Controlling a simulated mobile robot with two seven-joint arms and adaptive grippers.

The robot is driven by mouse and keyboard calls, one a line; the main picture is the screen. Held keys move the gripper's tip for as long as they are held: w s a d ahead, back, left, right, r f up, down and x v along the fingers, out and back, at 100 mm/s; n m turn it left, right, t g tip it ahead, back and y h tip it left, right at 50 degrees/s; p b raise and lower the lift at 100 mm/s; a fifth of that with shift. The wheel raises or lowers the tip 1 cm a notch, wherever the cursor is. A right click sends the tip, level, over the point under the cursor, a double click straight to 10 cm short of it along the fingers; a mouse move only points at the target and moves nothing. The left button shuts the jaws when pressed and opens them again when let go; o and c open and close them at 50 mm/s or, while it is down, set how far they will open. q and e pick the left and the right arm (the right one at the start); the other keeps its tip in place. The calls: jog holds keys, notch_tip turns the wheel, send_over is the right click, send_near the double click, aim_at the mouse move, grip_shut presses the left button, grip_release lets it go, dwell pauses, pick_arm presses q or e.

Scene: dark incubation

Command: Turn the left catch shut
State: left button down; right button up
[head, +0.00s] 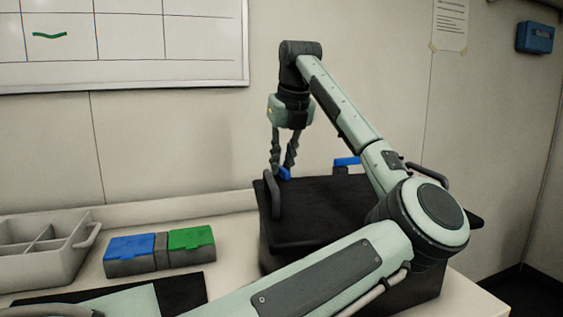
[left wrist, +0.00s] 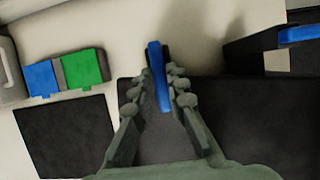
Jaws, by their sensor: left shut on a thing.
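A black box (head: 330,215) with a dark lid stands on the bench. The left catch (head: 284,173) is a small blue lever at its back left. In the left wrist view the catch (left wrist: 158,75) is a long blue bar lying between the fingers. My left gripper (head: 283,160) comes down from above and is shut on the left catch; it also shows in the left wrist view (left wrist: 158,88). A second blue catch (head: 347,161) sits further right on the box and shows in the left wrist view (left wrist: 300,34). My right gripper is not in view.
A blue-lidded box (head: 130,248) and a green-lidded box (head: 191,239) stand left of the black box. A grey divided tray (head: 35,275) is at far left, with a dark mat (head: 190,290) in front. My left arm hides part of the black box.

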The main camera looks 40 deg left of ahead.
pick_arm(q)
jog(key=c, duration=1.5)
grip_release()
jog(key=shift+c, duration=0.2)
jog(key=v, duration=1.2)
